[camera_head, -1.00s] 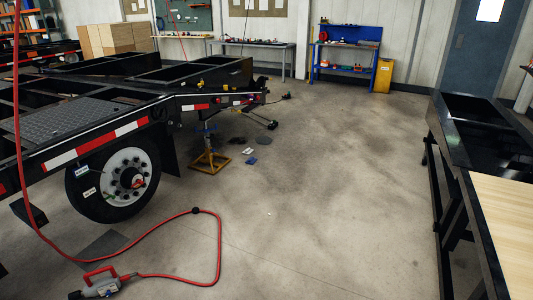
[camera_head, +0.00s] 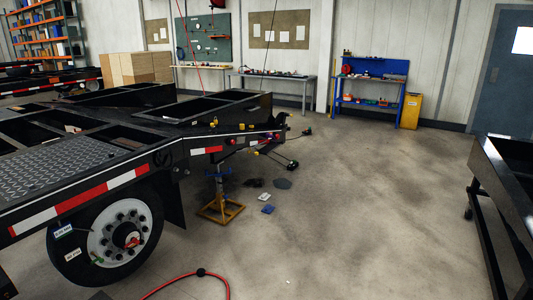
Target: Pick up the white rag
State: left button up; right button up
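A small pale, whitish piece (camera_head: 265,197) lies flat on the concrete floor, just right of the yellow jack stand under the trailer frame's end. It may be the white rag, but it is too small to be sure. A blue piece (camera_head: 268,209) lies just in front of it, and dark pieces (camera_head: 282,183) lie just behind it. Neither of my grippers is in view.
The black trailer frame (camera_head: 150,172) with its wheel (camera_head: 125,240) fills the left. A red hose (camera_head: 185,278) lies in front. A black frame (camera_head: 508,190) is at right. The middle floor is clear.

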aim_at(264, 197)
jog(key=i+z, duration=0.15)
jog(key=i, duration=0.45)
jog(key=i+z, duration=0.2)
jog(key=i, duration=0.45)
jog(key=i+z, duration=0.15)
jog(key=i, duration=0.5)
jog(key=i+j+z, duration=0.2)
jog(key=i, duration=0.4)
jog(key=i+j+u, duration=0.1)
jog(key=i+u, duration=0.15)
jog(key=i, duration=0.3)
jog(key=i+u, duration=0.2)
jog(key=i, duration=0.4)
jog(key=i+l+u, duration=0.1)
jog(key=i+u, duration=0.15)
jog(key=i, duration=0.3)
jog(key=i+l+u, duration=0.2)
jog(key=i, duration=0.35)
jog(key=i+u, duration=0.2)
jog(key=i, duration=0.3)
jog(key=i+l+u, duration=0.1)
jog(key=i+u, duration=0.15)
jog(key=i, duration=0.25)
jog(key=i+l+u, duration=0.2)
jog(key=i, duration=0.25)
